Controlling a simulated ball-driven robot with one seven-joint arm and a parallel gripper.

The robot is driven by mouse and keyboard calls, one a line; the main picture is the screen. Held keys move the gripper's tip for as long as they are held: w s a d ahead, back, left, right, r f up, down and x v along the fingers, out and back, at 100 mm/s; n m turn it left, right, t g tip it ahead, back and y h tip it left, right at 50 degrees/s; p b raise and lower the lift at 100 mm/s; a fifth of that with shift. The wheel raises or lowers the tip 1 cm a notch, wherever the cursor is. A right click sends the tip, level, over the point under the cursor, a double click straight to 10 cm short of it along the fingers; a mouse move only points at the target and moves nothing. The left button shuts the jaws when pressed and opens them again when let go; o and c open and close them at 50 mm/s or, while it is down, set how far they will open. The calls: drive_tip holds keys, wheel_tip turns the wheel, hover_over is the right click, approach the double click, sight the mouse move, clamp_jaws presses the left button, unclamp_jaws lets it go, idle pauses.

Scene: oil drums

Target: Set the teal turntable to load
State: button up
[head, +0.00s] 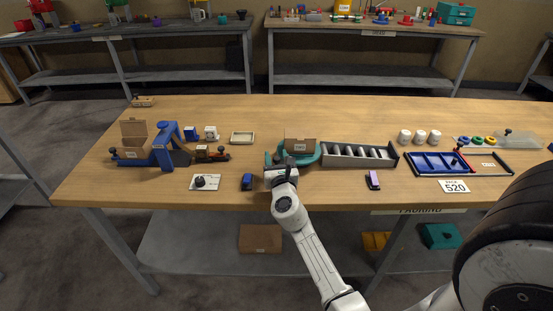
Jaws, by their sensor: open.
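The teal turntable (308,160) sits on the wooden workbench, left of the middle of its depth-wise clutter. A brown cardboard box (300,144) with a white label stands on it. My gripper (280,165) is open at the turntable's near left side, with its hand covering part of the rim. I cannot tell whether the fingers touch the turntable. Its fingertips, any position marks and any handle there are too small or hidden to make out.
A grey tray of cylinders (358,155) stands close on the right. A blue press-like fixture (168,147) stands farther left.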

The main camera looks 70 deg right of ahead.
drive_tip(key=shift+c, duration=0.5)
clamp_jaws()
